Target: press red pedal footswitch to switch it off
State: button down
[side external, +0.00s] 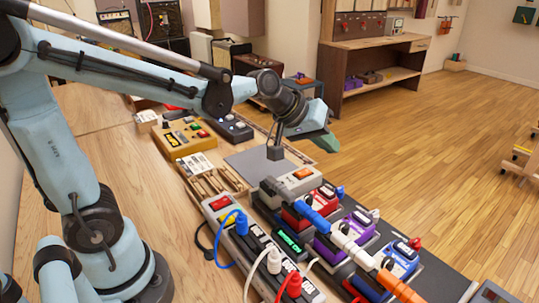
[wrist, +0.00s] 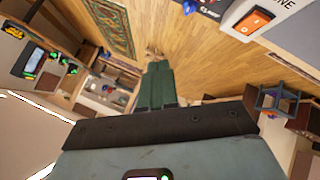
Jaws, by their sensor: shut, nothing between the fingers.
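The red pedal (side external: 297,219) sits in the row of pedals on the dark board in the side external view, left of the purple pedal (side external: 340,243). Its footswitch is too small to make out clearly, and a patch cable partly covers the pedal. My gripper (side external: 327,143) is in the air above and behind the red pedal, clear of it. Its green fingers also show in the wrist view (wrist: 158,68), closed together with nothing between them. I cannot pick out the red pedal in the wrist view.
A grey box with an orange switch (side external: 297,174) stands behind the red pedal; its switch shows in the wrist view (wrist: 256,20). A blue pedal (side external: 398,262), orange-and-white cables and a power strip (side external: 226,203) crowd the front. A yellow box (side external: 183,137) stands left.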

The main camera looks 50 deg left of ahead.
aim_at(323, 191)
jog(key=shift+w, duration=0.2)
jog(key=shift+f, duration=4.4)
jog(key=shift+f, duration=0.1)
jog(key=shift+f, duration=0.3)
jog(key=shift+f, duration=0.45)
jog(key=shift+r, duration=0.85)
